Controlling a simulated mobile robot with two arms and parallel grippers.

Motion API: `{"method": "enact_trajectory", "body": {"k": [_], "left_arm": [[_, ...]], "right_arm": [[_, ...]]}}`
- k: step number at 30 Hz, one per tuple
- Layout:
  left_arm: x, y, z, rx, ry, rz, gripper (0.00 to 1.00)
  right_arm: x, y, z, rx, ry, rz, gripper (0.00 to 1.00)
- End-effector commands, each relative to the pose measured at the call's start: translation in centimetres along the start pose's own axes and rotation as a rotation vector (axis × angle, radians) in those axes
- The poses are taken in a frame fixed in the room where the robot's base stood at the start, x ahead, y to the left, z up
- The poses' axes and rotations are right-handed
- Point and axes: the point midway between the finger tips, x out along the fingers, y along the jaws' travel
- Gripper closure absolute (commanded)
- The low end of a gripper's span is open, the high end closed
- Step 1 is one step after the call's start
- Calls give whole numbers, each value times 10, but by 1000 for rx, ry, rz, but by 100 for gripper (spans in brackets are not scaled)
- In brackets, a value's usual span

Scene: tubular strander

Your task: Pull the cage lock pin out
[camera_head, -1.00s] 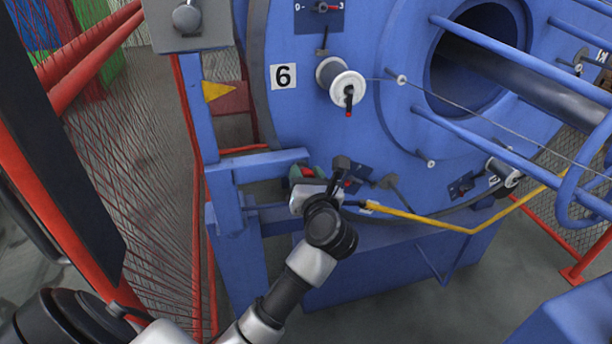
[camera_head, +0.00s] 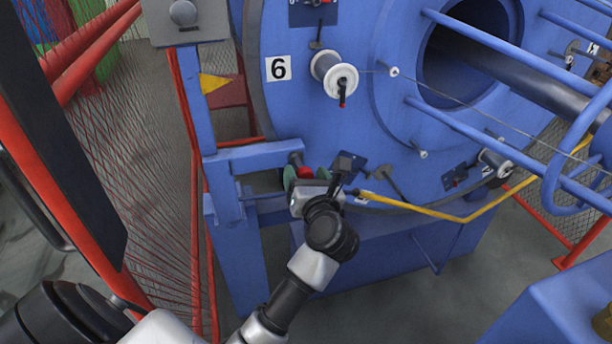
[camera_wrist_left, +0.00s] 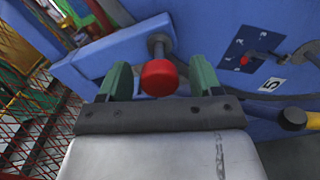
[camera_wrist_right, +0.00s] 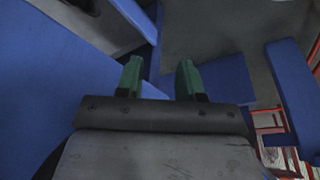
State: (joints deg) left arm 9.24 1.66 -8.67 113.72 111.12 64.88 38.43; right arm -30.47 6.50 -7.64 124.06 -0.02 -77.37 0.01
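The cage lock pin appears to be the grey rod with a red knob (camera_wrist_left: 158,78) at the end of a blue beam in the left wrist view. Its red knob also shows in the head view (camera_head: 306,172). My left gripper (camera_wrist_left: 160,80) is open, with one green finger on each side of the knob; a gap shows on both sides. In the head view my left gripper (camera_head: 304,177) is at the blue frame, partly hidden by its own wrist. My right gripper (camera_wrist_right: 159,77) is open and empty, and is out of the head view.
The large blue disc (camera_head: 310,120) carries a spool (camera_head: 336,76) and the number 6. A yellow bar (camera_head: 425,210) runs just right of my left gripper. Red mesh fencing (camera_head: 145,170) stands to the left. Blue structures (camera_wrist_right: 300,90) surround my right gripper.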

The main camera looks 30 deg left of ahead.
Motion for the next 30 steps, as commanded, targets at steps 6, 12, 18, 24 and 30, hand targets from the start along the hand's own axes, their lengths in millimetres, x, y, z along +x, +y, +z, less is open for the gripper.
{"method": "enact_trajectory", "body": {"k": [6, 12, 18, 24, 30], "left_arm": [[-5, 0, 0, 0, 0, -1, 35], [-38, 0, -1, -1, 3, -2, 35], [-78, 0, -1, -1, 3, -3, 35], [-103, 0, -1, -1, 2, -1, 35], [-109, 0, 0, 0, 1, 0, 35]], "right_arm": [[0, 0, 0, 1, 0, 0, 63], [1, 0, -1, 1, 6, 0, 63], [6, 0, 3, 1, -8, 0, 63], [6, 0, 3, 1, -9, -1, 63], [1, 0, -1, 1, 4, -1, 63]]}}
